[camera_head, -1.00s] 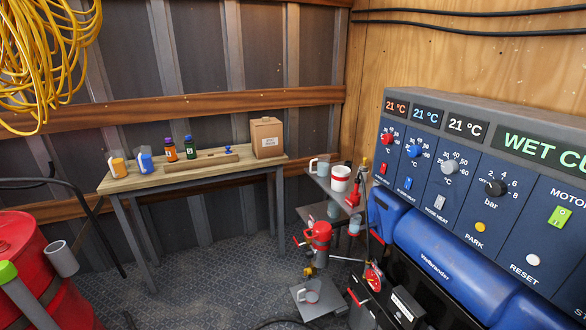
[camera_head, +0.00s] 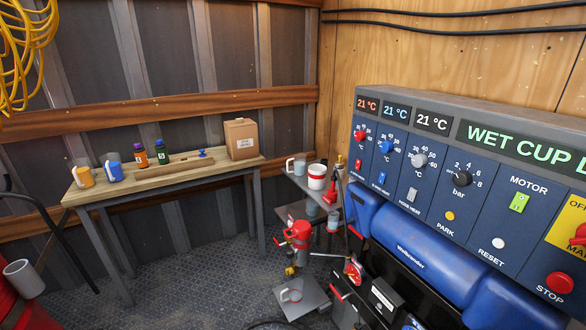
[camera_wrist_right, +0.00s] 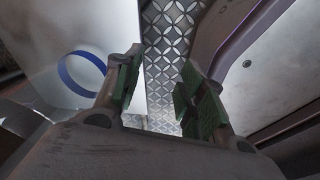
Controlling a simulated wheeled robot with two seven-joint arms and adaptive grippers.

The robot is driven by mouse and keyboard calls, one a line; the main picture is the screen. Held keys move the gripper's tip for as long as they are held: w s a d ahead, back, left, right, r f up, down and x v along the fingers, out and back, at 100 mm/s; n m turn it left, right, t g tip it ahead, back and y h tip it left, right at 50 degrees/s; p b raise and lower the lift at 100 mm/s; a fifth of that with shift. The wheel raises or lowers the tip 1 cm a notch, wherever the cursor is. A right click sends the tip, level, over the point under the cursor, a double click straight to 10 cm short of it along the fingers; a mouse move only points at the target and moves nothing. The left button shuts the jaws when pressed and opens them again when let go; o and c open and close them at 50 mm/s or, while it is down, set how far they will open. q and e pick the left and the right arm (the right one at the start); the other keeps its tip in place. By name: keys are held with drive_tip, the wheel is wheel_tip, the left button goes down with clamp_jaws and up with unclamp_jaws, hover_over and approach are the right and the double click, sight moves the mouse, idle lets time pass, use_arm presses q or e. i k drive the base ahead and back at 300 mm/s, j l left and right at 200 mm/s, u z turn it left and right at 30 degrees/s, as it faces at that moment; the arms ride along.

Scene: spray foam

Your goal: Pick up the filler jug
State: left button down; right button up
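I cannot tell for sure which vessel is the filler jug. A grey jug with a side handle (camera_head: 297,166) stands on the top shelf of a small grey stand, left of a white-and-red tub (camera_head: 317,177). An orange-and-white jug (camera_head: 83,176) and a blue-and-white jug (camera_head: 113,172) stand on the wooden bench. My right gripper (camera_wrist_right: 158,85) is open and empty in the right wrist view, its green pads apart above patterned floor plate. My left gripper is not in view.
The wooden bench (camera_head: 170,178) also bears two small bottles and a cardboard box (camera_head: 241,139). A red device (camera_head: 298,235) stands before the shelf stand. The control panel (camera_head: 450,180) and blue tanks fill the right. Floor (camera_head: 200,285) is clear in front of the bench.

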sight(296, 166)
drive_tip(key=k, duration=0.4)
drive_tip(key=i+j+z, duration=0.1)
drive_tip(key=i+j, duration=0.4)
drive_tip(key=i+j+z, duration=0.15)
drive_tip(key=i+j, duration=0.35)
drive_tip(key=i+j+z, duration=0.1)
drive_tip(key=i+j, duration=0.5)
drive_tip(key=i+j+z, duration=0.15)
drive_tip(key=i+j, duration=0.3)
drive_tip(key=j, duration=0.2)
